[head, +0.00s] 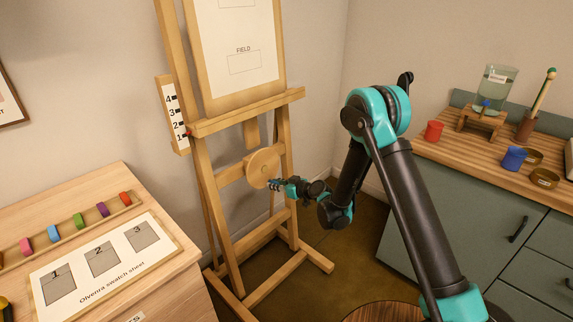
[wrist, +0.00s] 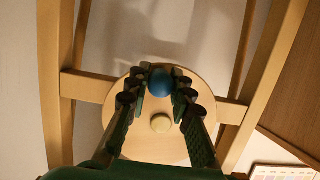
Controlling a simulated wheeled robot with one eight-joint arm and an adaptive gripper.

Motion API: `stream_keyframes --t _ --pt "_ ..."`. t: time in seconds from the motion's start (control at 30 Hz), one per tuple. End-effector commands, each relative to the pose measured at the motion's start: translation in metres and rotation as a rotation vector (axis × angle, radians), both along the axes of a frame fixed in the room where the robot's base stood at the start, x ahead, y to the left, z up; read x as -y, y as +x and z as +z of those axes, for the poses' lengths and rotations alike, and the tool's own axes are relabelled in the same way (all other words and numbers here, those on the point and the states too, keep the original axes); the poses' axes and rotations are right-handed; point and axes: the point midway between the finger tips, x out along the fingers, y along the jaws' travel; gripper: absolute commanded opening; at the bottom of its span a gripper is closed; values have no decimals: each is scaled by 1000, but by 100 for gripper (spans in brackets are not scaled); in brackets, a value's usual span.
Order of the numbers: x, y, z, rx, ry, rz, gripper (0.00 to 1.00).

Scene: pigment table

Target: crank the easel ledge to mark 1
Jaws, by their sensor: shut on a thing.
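The wooden easel's ledge (head: 250,111) spans the frame below a white sheet. At its left a white scale (head: 174,115) carries marks 1 to 4, with 1 lowest. A small red pointer (head: 188,133) at the ledge's left end sits beside mark 1; whether it is exactly level I cannot tell. The round wooden crank disc (head: 262,168) is under the ledge and also shows in the wrist view (wrist: 142,145), with a pale hub. My gripper (head: 275,184) is shut on the disc's blue knob (wrist: 160,82), which lies between the fingers in the wrist view.
A desk (head: 100,187) with coloured blocks and a swatch sheet stands at the left. A counter (head: 480,150) at the right holds cups, a glass jar and a brush pot. A round wooden top (head: 385,312) is low in front. The easel's feet spread over the floor.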

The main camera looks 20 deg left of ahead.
Motion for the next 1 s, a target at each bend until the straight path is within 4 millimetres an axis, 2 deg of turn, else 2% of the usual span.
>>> stream_keyframes --t 0.47,1.0 --pt "-1 -1 -2 3 0 -3 0" --pt "-6 -15 -3 1 -1 -1 0"
